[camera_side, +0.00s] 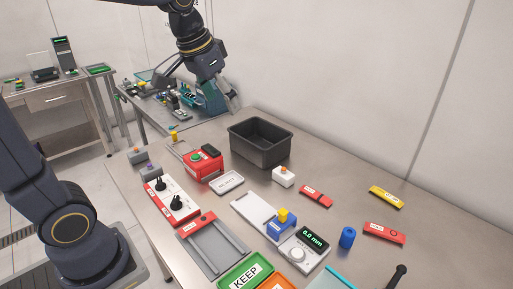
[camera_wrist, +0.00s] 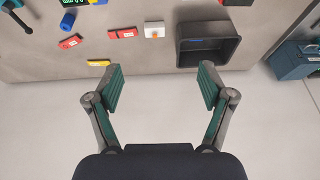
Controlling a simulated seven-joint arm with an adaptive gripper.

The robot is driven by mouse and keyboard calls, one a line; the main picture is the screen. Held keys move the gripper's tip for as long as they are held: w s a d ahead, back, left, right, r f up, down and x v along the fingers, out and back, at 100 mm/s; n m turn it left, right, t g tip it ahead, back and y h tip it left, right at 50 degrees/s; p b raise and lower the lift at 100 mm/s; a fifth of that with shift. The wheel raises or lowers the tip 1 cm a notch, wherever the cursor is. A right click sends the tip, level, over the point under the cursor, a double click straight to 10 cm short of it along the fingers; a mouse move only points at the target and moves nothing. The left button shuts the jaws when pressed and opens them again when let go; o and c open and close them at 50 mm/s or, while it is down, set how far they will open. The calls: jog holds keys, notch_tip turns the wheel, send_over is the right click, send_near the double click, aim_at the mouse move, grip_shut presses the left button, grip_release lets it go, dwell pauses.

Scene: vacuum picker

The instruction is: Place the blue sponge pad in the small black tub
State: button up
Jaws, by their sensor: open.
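The black tub (camera_side: 268,158) stands open near the back of the steel table; it also shows in the wrist view (camera_wrist: 208,62). A small blue strip (camera_wrist: 196,40) shows inside the tub, by its wall away from my gripper. It looks like the blue sponge pad, but only a thin part shows. The side view does not show it. My gripper (camera_wrist: 160,84) is open, with nothing between its fingers in the wrist view. In the side view, my gripper (camera_side: 232,98) is behind and left of the tub.
A white box (camera_side: 283,176) with an orange top stands near the tub. Red pieces (camera_side: 316,196), a yellow piece (camera_side: 387,196) and a blue cylinder (camera_side: 347,237) lie farther right. A red switch box (camera_side: 203,164) stands left of the tub. A teal box (camera_wrist: 298,62) is off the table's end.

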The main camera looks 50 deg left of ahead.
jog(key=s+d+f, duration=0.1)
jog(key=s+f, duration=0.1)
jog(key=s, duration=0.5)
jog(key=s+d+f+t, duration=0.1)
jog(key=s+d+f, duration=0.1)
jog(key=s, duration=0.5)
jog(key=shift+f, duration=0.2)
